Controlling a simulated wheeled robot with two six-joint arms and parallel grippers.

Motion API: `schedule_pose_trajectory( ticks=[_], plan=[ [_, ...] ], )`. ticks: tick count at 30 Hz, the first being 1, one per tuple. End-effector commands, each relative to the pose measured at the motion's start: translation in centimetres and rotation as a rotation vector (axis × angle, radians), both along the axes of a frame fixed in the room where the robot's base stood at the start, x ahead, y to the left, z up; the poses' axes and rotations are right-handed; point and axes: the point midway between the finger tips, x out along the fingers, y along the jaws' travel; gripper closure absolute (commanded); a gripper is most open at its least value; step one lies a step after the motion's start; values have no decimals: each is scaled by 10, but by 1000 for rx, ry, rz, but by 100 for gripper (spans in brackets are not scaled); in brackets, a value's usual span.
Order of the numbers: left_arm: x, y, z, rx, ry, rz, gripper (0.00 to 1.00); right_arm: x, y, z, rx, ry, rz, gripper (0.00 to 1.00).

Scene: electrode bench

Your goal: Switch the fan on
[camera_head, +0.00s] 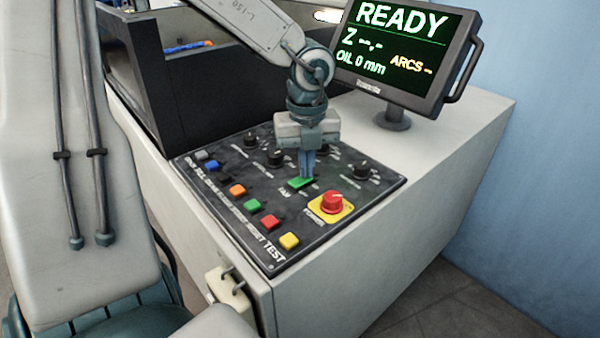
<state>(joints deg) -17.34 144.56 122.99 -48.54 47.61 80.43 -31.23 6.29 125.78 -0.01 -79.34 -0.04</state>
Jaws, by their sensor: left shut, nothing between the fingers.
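The fan switch (299,184) is a small green rocker on the dark control panel (218,200), beside the printed word FAN. It looks bright green. My left gripper (307,177) points straight down with its fingers shut and empty. Its fingertips are right at the fan switch and hide its far edge. I cannot tell whether they touch it or hover just above. My right gripper is not in view.
A red knob (332,202) on a yellow plate is close to the right of the switch. Several coloured buttons run along the panel's left side, and black dials stand behind. A monitor (405,52) reading READY stands at the back right. A dark-walled tank (190,95) is behind left.

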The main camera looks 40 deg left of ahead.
Motion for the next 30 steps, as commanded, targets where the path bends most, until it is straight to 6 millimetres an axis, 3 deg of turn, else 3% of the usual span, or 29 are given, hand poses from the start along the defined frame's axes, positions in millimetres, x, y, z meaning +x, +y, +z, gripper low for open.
schedule_pose_trajectory(
  ticks=[24, 30],
  plan=[
    [0, 0, 63, 0, 0, 0, 100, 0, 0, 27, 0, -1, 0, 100],
    [0, 0, 70, 0, 1, 0, 100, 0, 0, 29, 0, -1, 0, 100]
  ],
)
